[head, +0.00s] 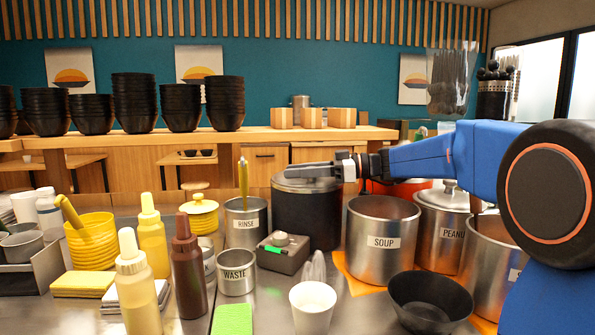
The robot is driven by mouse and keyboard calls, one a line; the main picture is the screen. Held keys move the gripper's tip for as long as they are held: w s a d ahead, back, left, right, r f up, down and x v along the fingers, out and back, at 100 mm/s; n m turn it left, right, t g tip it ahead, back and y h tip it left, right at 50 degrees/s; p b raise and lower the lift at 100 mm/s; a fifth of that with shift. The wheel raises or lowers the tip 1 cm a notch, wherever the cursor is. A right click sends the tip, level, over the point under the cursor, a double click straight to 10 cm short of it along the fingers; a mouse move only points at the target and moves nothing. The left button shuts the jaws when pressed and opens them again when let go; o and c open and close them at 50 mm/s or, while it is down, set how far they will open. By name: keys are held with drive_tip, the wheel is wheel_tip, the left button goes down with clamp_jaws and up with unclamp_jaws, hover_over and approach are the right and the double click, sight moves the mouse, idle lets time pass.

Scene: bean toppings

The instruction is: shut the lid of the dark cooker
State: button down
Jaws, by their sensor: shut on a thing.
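The dark cooker (306,215) is a black cylinder standing on the steel counter in the middle of the head view. Its metal-rimmed lid (306,185) lies across the top and looks about level. I cannot tell whether it is fully seated. My gripper (308,172) reaches in from the right, just over the lid, and is shut on the lid at its top. The fingers hide the part of the lid that they hold.
A SOUP pot (383,242) stands right of the cooker, with a lidded PEANUT pot (444,235) beyond. A RINSE pot (246,222) with a yellow handle stands left. A grey box with a green light (283,252), a white cup (312,305) and a black bowl (432,302) are in front.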

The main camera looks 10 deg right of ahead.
drive_tip(key=shift+f, duration=0.25)
drive_tip(key=c, duration=1.4)
unclamp_jaws()
drive_tip(key=shift+o, duration=0.2)
drive_tip(key=shift+r, duration=0.2)
wheel_tip(320, 180, up, 10)
drive_tip(key=shift+f, duration=0.15)
